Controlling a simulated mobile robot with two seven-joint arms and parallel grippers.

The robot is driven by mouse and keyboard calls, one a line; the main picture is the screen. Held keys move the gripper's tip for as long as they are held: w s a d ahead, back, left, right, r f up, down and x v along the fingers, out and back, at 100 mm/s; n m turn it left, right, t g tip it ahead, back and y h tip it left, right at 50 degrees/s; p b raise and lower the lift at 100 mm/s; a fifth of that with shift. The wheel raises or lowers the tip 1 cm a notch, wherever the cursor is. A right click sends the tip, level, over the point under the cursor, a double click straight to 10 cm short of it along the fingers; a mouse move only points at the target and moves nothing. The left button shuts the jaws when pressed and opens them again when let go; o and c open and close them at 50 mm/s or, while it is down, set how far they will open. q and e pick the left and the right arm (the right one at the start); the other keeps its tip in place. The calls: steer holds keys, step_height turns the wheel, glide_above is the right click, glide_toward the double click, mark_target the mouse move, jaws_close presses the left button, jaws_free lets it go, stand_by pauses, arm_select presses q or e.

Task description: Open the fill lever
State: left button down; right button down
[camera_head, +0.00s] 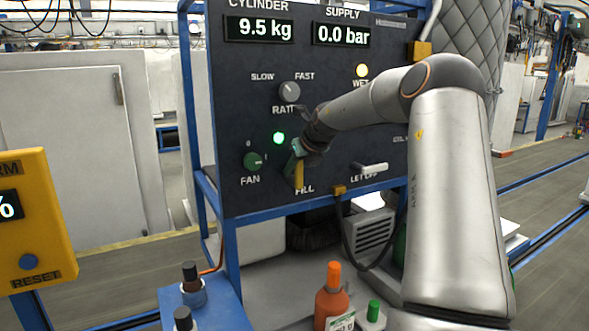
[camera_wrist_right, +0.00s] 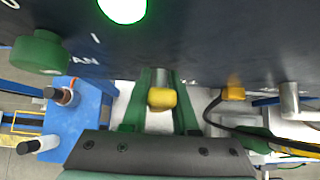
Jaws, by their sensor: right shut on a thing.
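The fill lever (camera_head: 299,177) is a yellow-tipped lever above the FILL label on the dark panel, and it points downward in the head view. My right gripper (camera_head: 294,157) is at the panel with its green fingers around the lever. In the right wrist view, the lever's yellow end (camera_wrist_right: 162,98) and grey shaft sit between the two green fingers, and the gripper is shut on it. The gripper and wrist hide the lever's upper part in the head view. My left gripper is not in view.
The green fan knob (camera_head: 253,161) is left of the lever, and the let off lever (camera_head: 370,168) is to its right. The rate knob (camera_head: 289,92) is above. An orange bottle (camera_head: 333,298) stands below the panel. A yellow box (camera_head: 32,220) is at the left.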

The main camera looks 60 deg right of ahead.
steer(key=c, duration=0.7)
jaws_free()
steer(key=shift+r, duration=0.1)
steer(key=b+v, duration=0.1)
steer(key=v, duration=1.1)
steer(key=shift+s+a, duration=0.15)
